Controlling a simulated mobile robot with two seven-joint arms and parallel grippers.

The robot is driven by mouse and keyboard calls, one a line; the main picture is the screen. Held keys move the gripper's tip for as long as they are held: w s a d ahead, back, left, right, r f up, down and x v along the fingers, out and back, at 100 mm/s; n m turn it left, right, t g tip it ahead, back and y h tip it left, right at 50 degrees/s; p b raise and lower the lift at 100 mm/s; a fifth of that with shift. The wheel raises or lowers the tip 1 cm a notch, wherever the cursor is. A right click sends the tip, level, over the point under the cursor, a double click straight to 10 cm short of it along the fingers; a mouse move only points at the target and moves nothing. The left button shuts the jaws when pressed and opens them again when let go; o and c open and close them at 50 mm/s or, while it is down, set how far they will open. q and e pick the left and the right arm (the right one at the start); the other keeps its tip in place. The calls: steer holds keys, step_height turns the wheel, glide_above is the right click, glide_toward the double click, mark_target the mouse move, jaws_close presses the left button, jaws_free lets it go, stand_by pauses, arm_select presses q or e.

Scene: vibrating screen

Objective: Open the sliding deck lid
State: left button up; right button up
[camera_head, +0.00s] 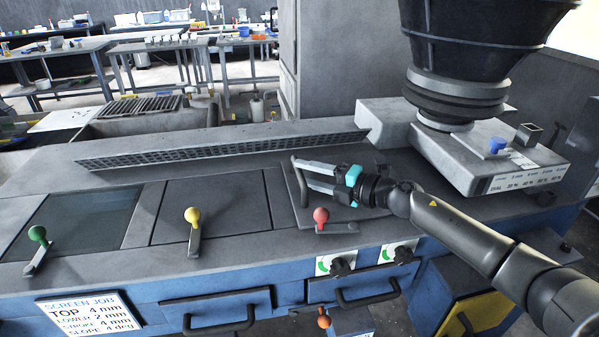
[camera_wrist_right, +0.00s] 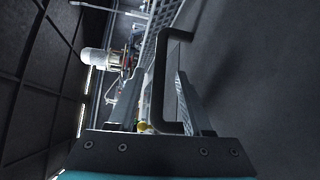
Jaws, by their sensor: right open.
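The sliding deck lid (camera_head: 300,213) is a flat grey panel on the machine's top deck, near the middle of the head view. Its dark bar handle (camera_head: 299,184) stands up near the panel's left side. The handle also shows large in the right wrist view (camera_wrist_right: 161,85). My right gripper (camera_head: 306,176) reaches in from the right, low over the lid, with its jaws open. In the wrist view the handle lies between the two fingers, which are not closed on it. The arm and gripper hide part of the lid. My left gripper is not in view.
Red (camera_head: 321,217), yellow (camera_head: 193,216) and green (camera_head: 38,235) ball-topped levers stand along the deck's front edge. A perforated strip (camera_head: 225,150) runs behind the panels. A dark hopper (camera_head: 480,40) rises at the right. Drawers with handles (camera_head: 225,318) are below.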

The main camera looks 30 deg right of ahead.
steer(key=shift+x, duration=1.3)
steer(key=shift+c, duration=0.2)
jaws_close()
stand_by(0.4)
